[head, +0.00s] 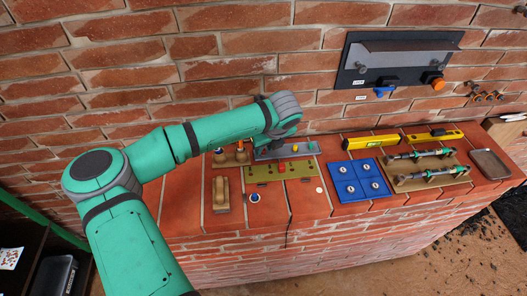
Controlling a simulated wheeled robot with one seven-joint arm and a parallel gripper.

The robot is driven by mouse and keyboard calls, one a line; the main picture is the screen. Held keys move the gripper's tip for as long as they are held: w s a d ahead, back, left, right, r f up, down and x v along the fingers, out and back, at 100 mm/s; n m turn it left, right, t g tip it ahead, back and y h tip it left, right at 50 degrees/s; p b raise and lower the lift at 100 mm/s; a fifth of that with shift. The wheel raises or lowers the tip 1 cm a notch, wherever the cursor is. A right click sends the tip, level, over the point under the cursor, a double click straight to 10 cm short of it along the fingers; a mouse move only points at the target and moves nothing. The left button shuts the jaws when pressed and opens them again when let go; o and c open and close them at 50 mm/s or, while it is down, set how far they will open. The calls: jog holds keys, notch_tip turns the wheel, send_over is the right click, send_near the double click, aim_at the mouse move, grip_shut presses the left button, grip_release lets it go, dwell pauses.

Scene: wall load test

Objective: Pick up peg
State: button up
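My gripper (277,141) hangs below the grey wrist at the end of my green arm, over the back of the brick counter. It is small and dark, and its fingers are hard to make out. Below it is a grey-blue board (304,149) with small coloured pieces. In front lies an olive strip (258,174) with a red piece (281,167) on it. To the left, small upright pieces (241,155) with orange and blue tops stand by a wooden holder. I cannot tell which small piece is the peg.
A tan wooden block (221,191), a small blue-and-white round piece (254,197) and a white disc (319,190) lie forward. To the right are a blue tray (345,170), yellow levels (375,141), a rod rack (432,183) and a grey dish (490,163). A dark panel (420,55) hangs on the wall.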

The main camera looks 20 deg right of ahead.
jog(key=shift+w+f, duration=0.3)
jog(key=shift+f, duration=0.25)
jog(key=shift+a, duration=0.15)
jog(key=shift+s, duration=0.1)
grip_shut()
jog(key=shift+s+d, duration=0.1)
jog(key=shift+d, duration=0.1)
